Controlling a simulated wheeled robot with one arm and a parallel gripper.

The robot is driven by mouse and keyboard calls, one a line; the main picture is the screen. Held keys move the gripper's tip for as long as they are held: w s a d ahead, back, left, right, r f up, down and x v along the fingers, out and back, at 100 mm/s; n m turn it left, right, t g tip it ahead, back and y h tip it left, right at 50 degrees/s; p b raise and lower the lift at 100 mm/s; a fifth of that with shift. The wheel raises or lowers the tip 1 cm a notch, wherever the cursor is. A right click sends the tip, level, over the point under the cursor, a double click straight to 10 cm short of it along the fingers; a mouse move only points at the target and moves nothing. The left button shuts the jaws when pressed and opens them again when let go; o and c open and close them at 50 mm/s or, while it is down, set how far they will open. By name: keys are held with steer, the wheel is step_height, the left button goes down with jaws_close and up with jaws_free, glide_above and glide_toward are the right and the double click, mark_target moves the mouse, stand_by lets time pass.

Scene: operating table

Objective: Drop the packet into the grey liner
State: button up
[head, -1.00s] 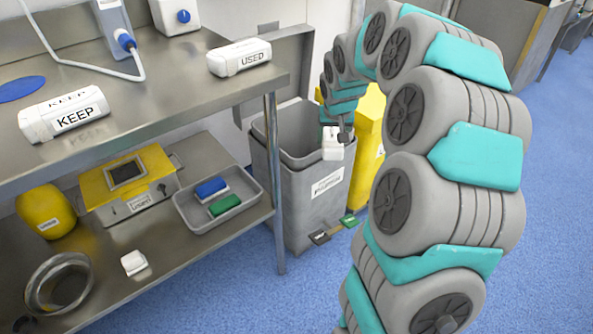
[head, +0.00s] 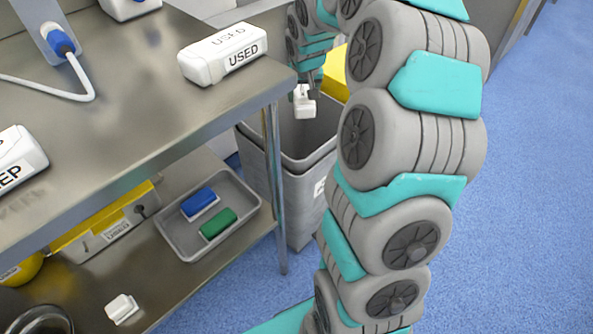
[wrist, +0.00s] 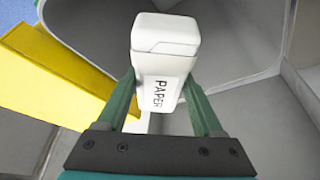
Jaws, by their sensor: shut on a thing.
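A white packet (head: 304,105) is held in my gripper (head: 303,88) above the open top of the grey bin. In the wrist view the packet (wrist: 165,45) reads PAPER, and my gripper's green fingers (wrist: 163,100) are shut on its two sides. The grey liner (head: 318,142) shows as the open inside of the grey bin (head: 300,215), partly hidden by the table leg and my arm. The wrist view shows grey inner walls (wrist: 245,110) around and below the packet. The packet appears apart from the walls.
A yellow bin (head: 335,75) stands behind the grey one. A steel table (head: 130,100) with a USED block (head: 223,53) is on the left. Its lower shelf holds a grey tray (head: 178,238) with blue and green items, and a small white block (head: 121,309).

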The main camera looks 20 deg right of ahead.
steer(key=shift+f+b, duration=0.45)
steer(key=shift+f, duration=1.55)
steer(key=o, duration=1.4)
steer(key=shift+r, duration=0.1)
steer(key=v, duration=0.7)
steer(key=shift+s+a+r+b, duration=0.1)
steer(key=shift+s+r+b, duration=0.1)
steer(key=shift+r+b, duration=0.15)
steer(key=shift+s+f, duration=0.1)
